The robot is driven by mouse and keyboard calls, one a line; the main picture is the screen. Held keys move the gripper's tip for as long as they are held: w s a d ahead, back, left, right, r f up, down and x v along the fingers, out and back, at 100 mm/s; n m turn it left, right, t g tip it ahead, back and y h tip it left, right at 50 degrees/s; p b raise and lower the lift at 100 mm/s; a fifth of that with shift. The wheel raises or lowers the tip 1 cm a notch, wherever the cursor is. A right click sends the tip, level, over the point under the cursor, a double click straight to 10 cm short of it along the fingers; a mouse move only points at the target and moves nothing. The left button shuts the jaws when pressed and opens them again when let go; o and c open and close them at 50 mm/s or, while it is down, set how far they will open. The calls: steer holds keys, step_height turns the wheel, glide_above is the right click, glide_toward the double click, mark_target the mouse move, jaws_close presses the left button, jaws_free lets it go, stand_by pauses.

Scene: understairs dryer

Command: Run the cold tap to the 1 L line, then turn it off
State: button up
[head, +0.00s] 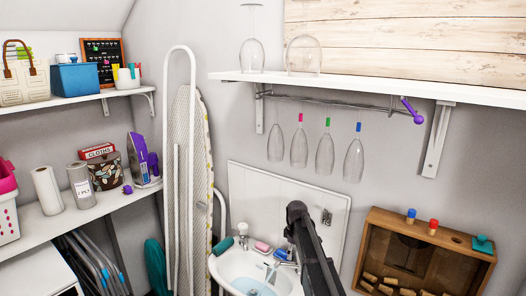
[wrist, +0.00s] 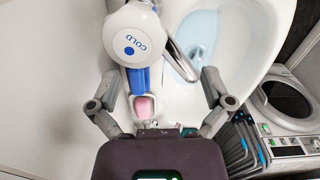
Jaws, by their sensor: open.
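The cold tap (wrist: 135,38) fills the upper left of the wrist view, with a round white cap marked COLD, a blue dot and a blue lever (wrist: 138,80). My gripper (wrist: 159,78) is open, one finger on each side of the lever, with no visible contact. A chrome spout (wrist: 175,52) reaches over the white basin (wrist: 235,65). A pale blue area (wrist: 190,55), water or a clear vessel, lies in the basin; it also shows in the head view (head: 258,290). I cannot make out a 1 L line or a running stream. My arm hides part of the sink in the head view.
A green item (head: 222,245) is on the sink's left rim. A wooden box (head: 425,250) stands to the right. Glasses (head: 318,155) hang above under a shelf (head: 370,88). An ironing board (head: 185,170) stands left.

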steer(key=shift+a+r, duration=0.35)
steer(key=shift+r, duration=0.05)
steer(key=shift+r+p, duration=0.35)
steer(key=shift+p, duration=0.25)
